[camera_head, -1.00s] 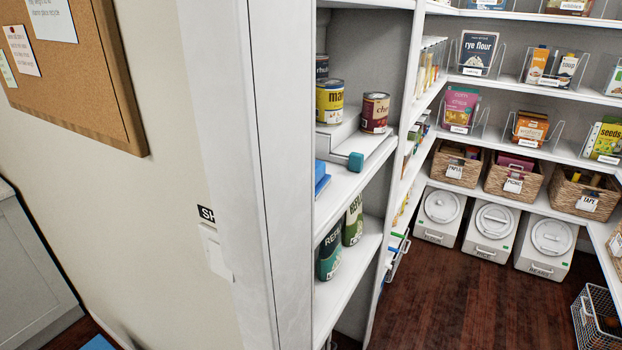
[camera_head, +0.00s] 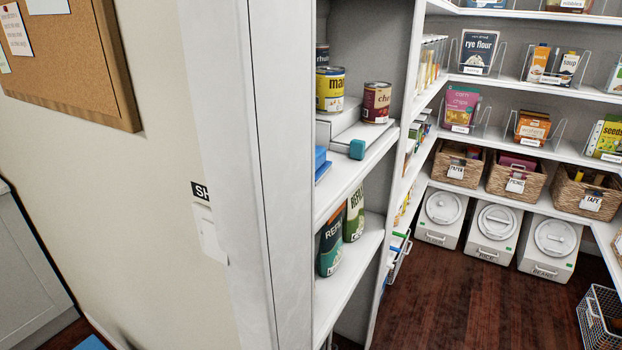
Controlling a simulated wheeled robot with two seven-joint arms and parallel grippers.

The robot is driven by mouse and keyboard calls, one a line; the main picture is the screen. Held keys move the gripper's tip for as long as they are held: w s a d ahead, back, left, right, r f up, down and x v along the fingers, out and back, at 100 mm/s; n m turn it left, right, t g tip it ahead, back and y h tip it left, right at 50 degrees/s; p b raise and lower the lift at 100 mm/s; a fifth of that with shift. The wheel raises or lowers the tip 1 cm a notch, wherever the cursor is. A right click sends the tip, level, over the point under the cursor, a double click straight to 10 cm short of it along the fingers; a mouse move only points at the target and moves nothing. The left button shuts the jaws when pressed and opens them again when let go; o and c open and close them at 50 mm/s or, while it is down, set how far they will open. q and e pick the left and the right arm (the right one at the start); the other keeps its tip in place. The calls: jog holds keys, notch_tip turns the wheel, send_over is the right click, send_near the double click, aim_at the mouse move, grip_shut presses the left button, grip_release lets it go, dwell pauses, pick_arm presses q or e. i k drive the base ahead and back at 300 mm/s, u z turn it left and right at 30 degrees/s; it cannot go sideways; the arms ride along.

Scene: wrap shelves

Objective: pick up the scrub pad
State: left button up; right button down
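A small teal block (camera_head: 357,149) sits at the front edge of the upper shelf (camera_head: 345,178) in the near shelf unit. A blue item (camera_head: 321,160) lies on the same shelf to its left, partly hidden by the white upright. I cannot tell for certain whether either one is the scrub pad. Neither of my grippers shows in the head view.
Cans (camera_head: 376,102) stand on a white riser behind the teal block. Refill pouches (camera_head: 331,243) stand on the shelf below. A white upright (camera_head: 240,180) borders the unit on the left. Dark wooden floor (camera_head: 460,300) is open at the lower right.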

aim_at(323, 166)
jog(key=k, duration=0.5)
jog(key=z, duration=2.35)
jog(key=i, duration=1.75)
jog(key=u, duration=2.65)
